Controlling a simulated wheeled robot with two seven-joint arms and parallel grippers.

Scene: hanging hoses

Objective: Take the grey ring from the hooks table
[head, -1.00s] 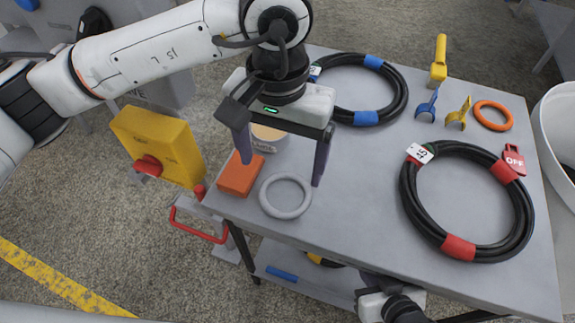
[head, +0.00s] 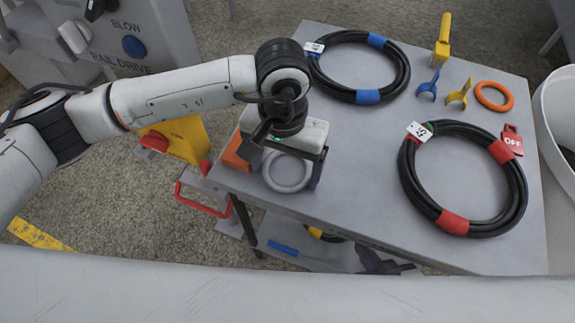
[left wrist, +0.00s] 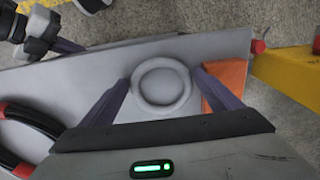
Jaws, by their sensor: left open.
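The grey ring (head: 287,188) lies flat on the grey hooks table (head: 350,215) near its left corner. My left gripper (head: 287,173) is open above it, one finger on each side of the ring. In the left wrist view the ring (left wrist: 160,106) shows whole between the spread fingers of the left gripper (left wrist: 161,80), with a gap on each side. Contact with the table cannot be told. My right gripper (head: 385,263) is a dark shape by the table's front edge, partly hidden; its jaws are unclear.
An orange block (head: 235,153) sits close beside the left gripper; it also shows in the left wrist view (left wrist: 226,86). Black hose coils with blue bands (head: 368,96) and red bands (head: 453,222) lie on the table, with an orange ring (head: 494,106) at the right. The table's middle is clear.

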